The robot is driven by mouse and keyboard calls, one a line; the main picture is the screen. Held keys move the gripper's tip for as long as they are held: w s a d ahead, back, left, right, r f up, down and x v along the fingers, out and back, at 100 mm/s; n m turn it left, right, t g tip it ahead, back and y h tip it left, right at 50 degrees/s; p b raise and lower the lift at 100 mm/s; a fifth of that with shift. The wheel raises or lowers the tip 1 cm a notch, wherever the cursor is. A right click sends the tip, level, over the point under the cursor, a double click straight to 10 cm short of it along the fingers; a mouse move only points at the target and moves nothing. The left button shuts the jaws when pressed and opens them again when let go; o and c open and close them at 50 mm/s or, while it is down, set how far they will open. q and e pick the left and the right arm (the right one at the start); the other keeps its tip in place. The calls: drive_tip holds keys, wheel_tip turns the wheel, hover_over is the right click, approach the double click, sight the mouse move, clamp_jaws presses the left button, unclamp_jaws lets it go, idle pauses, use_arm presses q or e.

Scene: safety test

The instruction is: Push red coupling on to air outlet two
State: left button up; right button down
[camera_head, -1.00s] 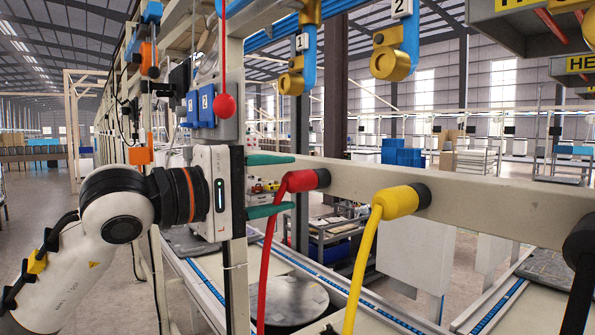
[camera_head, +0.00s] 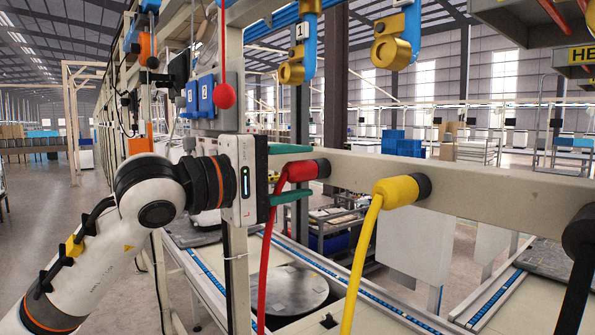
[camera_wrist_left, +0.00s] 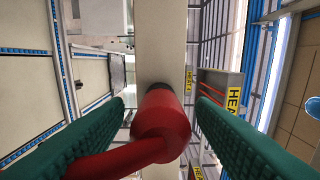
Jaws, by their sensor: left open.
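The red coupling (camera_head: 300,171) with its red hose is seated on a black peg on the beige beam. My left gripper (camera_head: 309,171) is open, with one green finger above the coupling and one below it. In the left wrist view, the red coupling (camera_wrist_left: 163,125) lies between the two green fingers, with a visible gap on each side. Air outlet two (camera_head: 392,48) is a brass fitting on a blue pipe, higher and to the right of my gripper. My right gripper is not in view.
Air outlet one (camera_head: 292,70), also brass, hangs above the red coupling. A yellow coupling (camera_head: 397,190) with a yellow hose sits on the beam (camera_head: 480,180) to the right. A black hose (camera_head: 580,270) hangs at the far right. A red ball (camera_head: 225,96) hangs near a post.

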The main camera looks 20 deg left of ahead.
sight(285, 173)
use_arm(q)
drive_tip(key=shift+b, duration=0.45)
idle(0.6)
drive_tip(key=shift+c, duration=0.5)
clamp_jaws()
drive_tip(key=shift+s+a+f, duration=0.1)
drive_tip(key=shift+s, duration=0.05)
drive_tip(key=shift+b+v, duration=0.4)
drive_tip(key=shift+v, duration=0.5)
drive_tip(key=shift+s+a, duration=0.2)
drive_tip(key=shift+s, duration=0.05)
drive_tip(key=shift+b+v, duration=0.75)
drive_tip(key=shift+v, duration=0.9)
